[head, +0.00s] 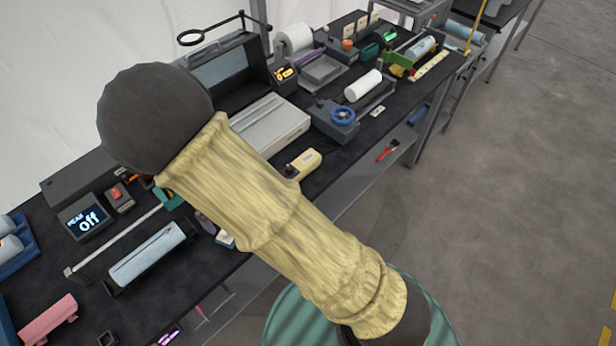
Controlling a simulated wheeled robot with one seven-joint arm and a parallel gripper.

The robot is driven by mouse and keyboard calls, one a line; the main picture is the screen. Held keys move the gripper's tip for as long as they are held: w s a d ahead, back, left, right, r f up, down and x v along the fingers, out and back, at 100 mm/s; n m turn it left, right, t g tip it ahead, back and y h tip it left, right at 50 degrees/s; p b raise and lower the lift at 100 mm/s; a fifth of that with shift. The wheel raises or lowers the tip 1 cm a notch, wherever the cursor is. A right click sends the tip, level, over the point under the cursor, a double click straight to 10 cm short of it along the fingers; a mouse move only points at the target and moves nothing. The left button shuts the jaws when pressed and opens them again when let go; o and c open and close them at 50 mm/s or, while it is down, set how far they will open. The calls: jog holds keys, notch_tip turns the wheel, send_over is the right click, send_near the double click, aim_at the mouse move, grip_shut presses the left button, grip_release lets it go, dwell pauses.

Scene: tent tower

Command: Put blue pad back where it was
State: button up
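I cannot pick out the blue pad with certainty. A small blue item (419,116) lies on the shelf under the bench's right part. My gripper does not show. My arm, in a yellow cloth sleeve with a dark rounded end, crosses the middle of the head view and hides part of the bench, so anything behind it is hidden.
The black bench top (40,275) is crowded. A cream block (303,164) lies near the front edge. Open grey floor (510,200) lies right.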

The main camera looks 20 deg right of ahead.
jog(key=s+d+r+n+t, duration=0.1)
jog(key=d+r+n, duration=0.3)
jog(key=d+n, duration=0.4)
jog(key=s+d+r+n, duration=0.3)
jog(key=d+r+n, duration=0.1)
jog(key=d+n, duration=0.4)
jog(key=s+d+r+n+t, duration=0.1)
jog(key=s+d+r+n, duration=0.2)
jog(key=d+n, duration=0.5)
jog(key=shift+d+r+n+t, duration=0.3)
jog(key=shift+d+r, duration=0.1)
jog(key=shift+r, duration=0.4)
